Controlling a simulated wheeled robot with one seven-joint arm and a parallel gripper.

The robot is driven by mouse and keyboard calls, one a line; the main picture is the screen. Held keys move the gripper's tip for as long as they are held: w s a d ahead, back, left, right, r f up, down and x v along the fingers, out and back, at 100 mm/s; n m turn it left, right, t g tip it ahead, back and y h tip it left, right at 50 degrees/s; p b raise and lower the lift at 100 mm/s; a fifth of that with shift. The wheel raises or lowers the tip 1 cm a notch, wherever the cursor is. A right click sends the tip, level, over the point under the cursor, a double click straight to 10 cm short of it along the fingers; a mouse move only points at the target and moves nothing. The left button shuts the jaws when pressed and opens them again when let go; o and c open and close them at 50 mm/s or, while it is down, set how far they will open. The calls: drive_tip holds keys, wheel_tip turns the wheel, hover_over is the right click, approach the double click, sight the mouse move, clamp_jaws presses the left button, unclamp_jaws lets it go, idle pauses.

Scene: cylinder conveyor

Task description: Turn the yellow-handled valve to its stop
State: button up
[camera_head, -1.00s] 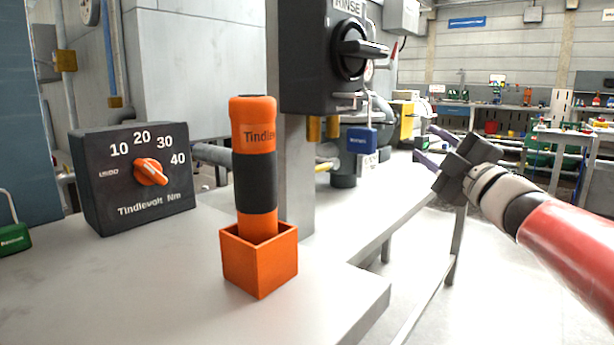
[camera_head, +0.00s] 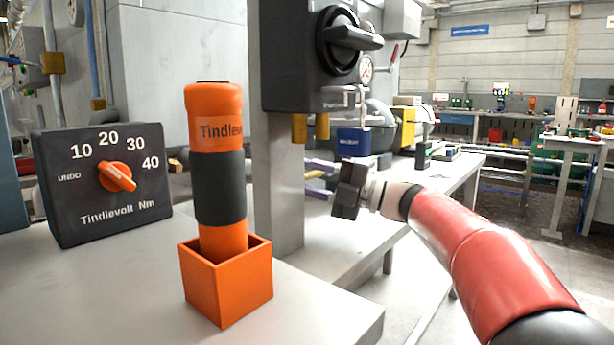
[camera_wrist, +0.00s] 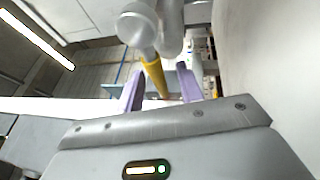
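The yellow valve handle (camera_wrist: 152,76) shows in the wrist view, running down from a rounded grey valve body (camera_wrist: 138,25). In the head view a small bit of yellow (camera_head: 316,173) shows between my fingers, and the valve is mostly hidden behind the grey post and my gripper. My gripper (camera_head: 312,177) is open with its purple fingers pointing left toward the post. In the wrist view the fingers (camera_wrist: 161,84) stand apart on either side of the handle's lower end, the left one closer. I cannot tell whether either finger touches it.
A black RINSE switch box (camera_head: 310,60) hangs on the grey post (camera_head: 277,190), with a blue padlock (camera_head: 354,142) below it, just above my gripper. An orange-and-black tool (camera_head: 218,165) stands in an orange holder (camera_head: 228,285) on the near bench, beside a torque dial box (camera_head: 105,210).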

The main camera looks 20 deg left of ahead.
drive_tip(key=shift+a, duration=0.25)
clamp_jaws()
